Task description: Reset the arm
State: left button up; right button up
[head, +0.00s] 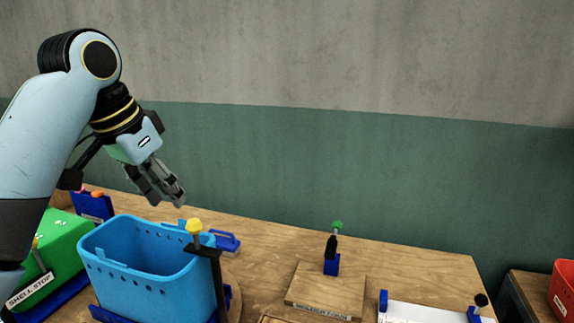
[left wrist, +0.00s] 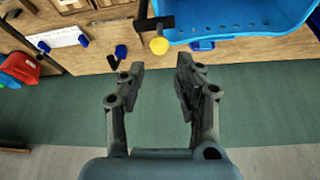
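My left arm comes in from the left in the head view, and its gripper (head: 178,196) hangs in the air above and behind the blue basket (head: 140,283), tilted down to the right. In the left wrist view the two fingers of the left gripper (left wrist: 158,72) stand apart with nothing between them. The green wall and the table edge show through the gap. My right gripper is in neither view.
A yellow knob (head: 194,226) on a dark post stands at the basket's right. A green box (head: 54,246) labelled "SHELL STOP" is at the left. A wooden block (head: 325,290) and a green-tipped tool (head: 333,240) stand mid-table. A red bin (head: 564,289) is far right.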

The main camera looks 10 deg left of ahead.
pick_arm(q)
jog(key=s+f+n+y, duration=0.1)
jog(key=s+f, duration=1)
jog(key=s, duration=0.1)
jog(key=s+f+n+y, duration=0.15)
jog(key=s+f, duration=0.25)
jog(key=s, duration=1.1)
notch_tip(320, 180, down, 38)
jog(key=a+g+b, duration=0.2)
jog(key=b, duration=1.1)
jog(key=s+f+b, duration=0.3)
jog(key=s+f, duration=0.3)
jog(key=f, duration=0.3)
jog(key=s+a+f+b, duration=0.1)
jog(key=s+f+b, duration=0.3)
jog(key=s+f, duration=0.3)
jog(key=s+f+g+b, duration=0.1)
jog(key=s+f+b, duration=0.3)
jog(key=f, duration=0.9)
jog(key=s+n, duration=0.1)
jog(key=s, duration=0.2)
jog(key=shift+a, duration=0.15)
jog(key=shift+s+f, duration=0.1)
